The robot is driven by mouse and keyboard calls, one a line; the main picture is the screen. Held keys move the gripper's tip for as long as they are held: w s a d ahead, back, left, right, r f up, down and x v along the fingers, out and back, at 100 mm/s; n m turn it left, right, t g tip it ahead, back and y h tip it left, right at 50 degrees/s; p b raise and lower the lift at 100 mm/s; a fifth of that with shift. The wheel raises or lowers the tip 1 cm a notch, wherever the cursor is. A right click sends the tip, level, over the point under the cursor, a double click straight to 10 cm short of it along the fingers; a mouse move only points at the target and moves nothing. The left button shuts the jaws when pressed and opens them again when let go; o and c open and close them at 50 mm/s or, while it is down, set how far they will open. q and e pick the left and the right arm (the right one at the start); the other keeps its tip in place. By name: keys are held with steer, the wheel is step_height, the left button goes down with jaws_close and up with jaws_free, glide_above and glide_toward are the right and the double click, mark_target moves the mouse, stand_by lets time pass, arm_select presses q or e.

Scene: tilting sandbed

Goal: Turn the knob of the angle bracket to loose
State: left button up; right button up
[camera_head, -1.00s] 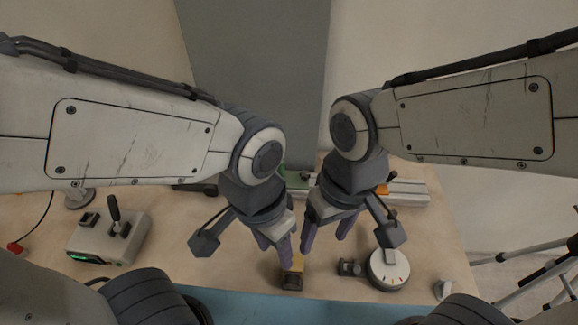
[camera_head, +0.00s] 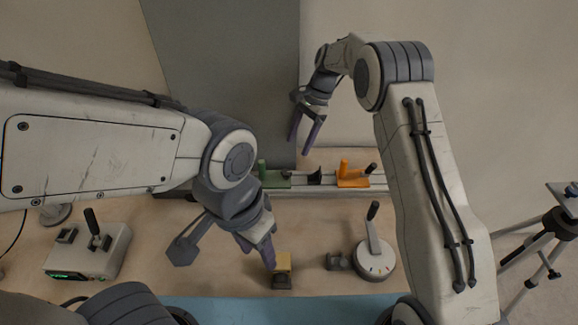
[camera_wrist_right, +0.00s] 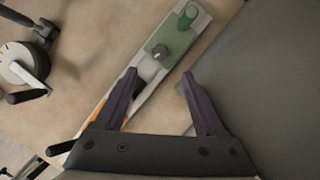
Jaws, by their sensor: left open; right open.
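No part is clearly marked as the angle bracket. On the rail (camera_head: 330,182) at the back stand a green carriage (camera_head: 275,180) with a green post and small dark knob, and an orange carriage (camera_head: 352,178) with an orange post and black-tipped handle. In the right wrist view the green carriage (camera_wrist_right: 165,45) lies beyond the fingers, and the orange one is mostly hidden. My right gripper (camera_head: 299,146) is open and empty above and behind the rail; it also shows in the wrist view (camera_wrist_right: 160,74).
A round white dial (camera_head: 375,262) with a lever stands at the right, beside a small dark block (camera_head: 340,261). A grey control box (camera_head: 88,250) with a lever is at the left. A tripod (camera_head: 540,245) stands off the table's right.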

mark_target(287, 171)
steer(key=p+x, duration=0.2)
steer(key=x, duration=0.7)
steer(key=shift+s+a+f, duration=0.1)
steer(key=shift+f, duration=0.1)
jaws_close()
